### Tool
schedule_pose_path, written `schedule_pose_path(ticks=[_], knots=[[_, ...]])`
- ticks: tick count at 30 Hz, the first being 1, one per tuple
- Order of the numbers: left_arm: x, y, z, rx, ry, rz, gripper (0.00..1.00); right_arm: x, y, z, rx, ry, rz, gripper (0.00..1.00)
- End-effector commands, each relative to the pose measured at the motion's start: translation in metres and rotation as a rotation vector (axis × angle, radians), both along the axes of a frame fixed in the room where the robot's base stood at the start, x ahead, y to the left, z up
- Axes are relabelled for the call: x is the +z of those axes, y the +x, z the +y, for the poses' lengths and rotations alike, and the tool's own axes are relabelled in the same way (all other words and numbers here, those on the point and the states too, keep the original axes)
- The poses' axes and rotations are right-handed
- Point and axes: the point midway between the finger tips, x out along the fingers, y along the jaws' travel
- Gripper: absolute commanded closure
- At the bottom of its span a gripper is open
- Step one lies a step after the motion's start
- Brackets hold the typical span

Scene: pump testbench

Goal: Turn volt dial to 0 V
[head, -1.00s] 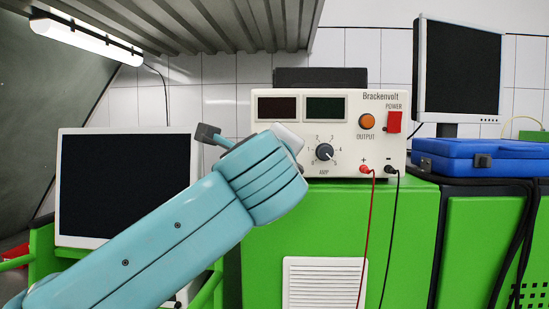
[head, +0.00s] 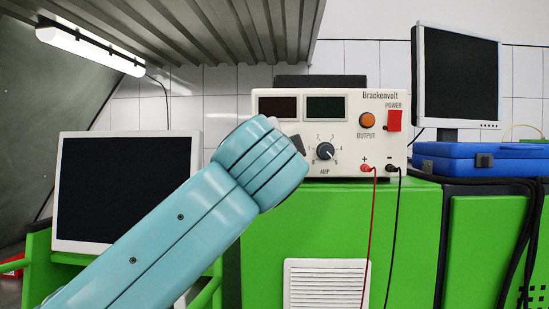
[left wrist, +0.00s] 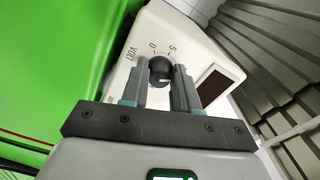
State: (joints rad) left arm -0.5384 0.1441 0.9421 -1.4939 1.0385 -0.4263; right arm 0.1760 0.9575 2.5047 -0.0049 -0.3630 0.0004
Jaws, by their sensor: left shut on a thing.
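The white Brackenvolt power supply (head: 350,105) stands on the green cabinet. Its volt dial (left wrist: 160,70), a black round knob, shows in the left wrist view below the printed 0 and 5, with VOLT to the left. My left gripper (left wrist: 161,84) is shut on the dial, one finger on each side. I cannot read the dial's pointer. In the head view my left wrist hides the volt dial; a dark gripper part shows at the wrist's right edge. The amp dial (head: 325,151) is clear, right of my wrist. My right gripper is not in view.
A red power switch (head: 394,120) and orange output knob (head: 367,120) are on the panel's right. Red (head: 370,210) and black leads hang down the green cabinet (head: 400,230). A blue case (head: 460,157) and a monitor (head: 455,75) stand right; another screen (head: 125,190) stands left.

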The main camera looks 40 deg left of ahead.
Motion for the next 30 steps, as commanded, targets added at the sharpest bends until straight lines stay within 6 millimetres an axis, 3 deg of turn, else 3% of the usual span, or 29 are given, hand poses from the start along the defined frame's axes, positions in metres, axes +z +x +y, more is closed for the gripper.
schedule_pose_path(ticks=[30], knots=[[0.001,0.0,-0.001,-0.004,-0.818,-0.512,1.0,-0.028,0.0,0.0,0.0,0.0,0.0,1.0]])
